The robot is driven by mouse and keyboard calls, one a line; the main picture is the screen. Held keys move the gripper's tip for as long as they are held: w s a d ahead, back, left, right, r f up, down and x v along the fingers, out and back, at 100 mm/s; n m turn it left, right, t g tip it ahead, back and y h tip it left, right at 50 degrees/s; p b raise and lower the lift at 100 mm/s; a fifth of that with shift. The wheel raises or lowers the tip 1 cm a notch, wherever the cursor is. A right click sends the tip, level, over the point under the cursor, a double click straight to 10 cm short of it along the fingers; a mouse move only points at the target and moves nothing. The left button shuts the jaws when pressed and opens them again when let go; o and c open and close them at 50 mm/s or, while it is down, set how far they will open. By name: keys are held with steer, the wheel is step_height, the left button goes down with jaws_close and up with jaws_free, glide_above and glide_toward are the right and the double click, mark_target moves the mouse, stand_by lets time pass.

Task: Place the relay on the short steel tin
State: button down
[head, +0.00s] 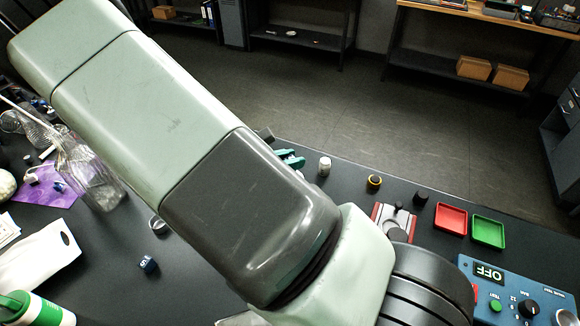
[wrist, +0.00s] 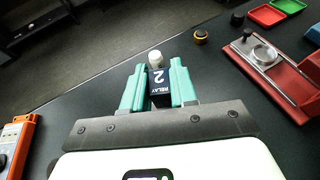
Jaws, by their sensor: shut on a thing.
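My gripper (wrist: 156,72) has teal fingers shut on the relay (wrist: 160,89), a dark block with white lettering and a "2", in the wrist view. In the head view my arm hides most of the gripper, and only teal finger parts (head: 291,158) show past its edge; the relay cannot be made out there. A small round metal piece (head: 157,226), perhaps the short steel tin, stands left of my arm in the head view, partly hidden by it. I cannot tell for sure that it is the tin.
A white cylinder (head: 324,165) stands just beyond the fingers. A black and yellow knob (head: 374,183), a red fixture (wrist: 275,75), red (head: 451,218) and green (head: 488,231) trays and a blue test box (head: 515,290) lie to the right. A bottle (head: 90,178) is at left.

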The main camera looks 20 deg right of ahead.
steer(key=shift+f, duration=1.25)
steer(key=shift+f, duration=0.2)
steer(key=c, duration=0.9)
jaws_free()
steer(key=shift+r, duration=0.15)
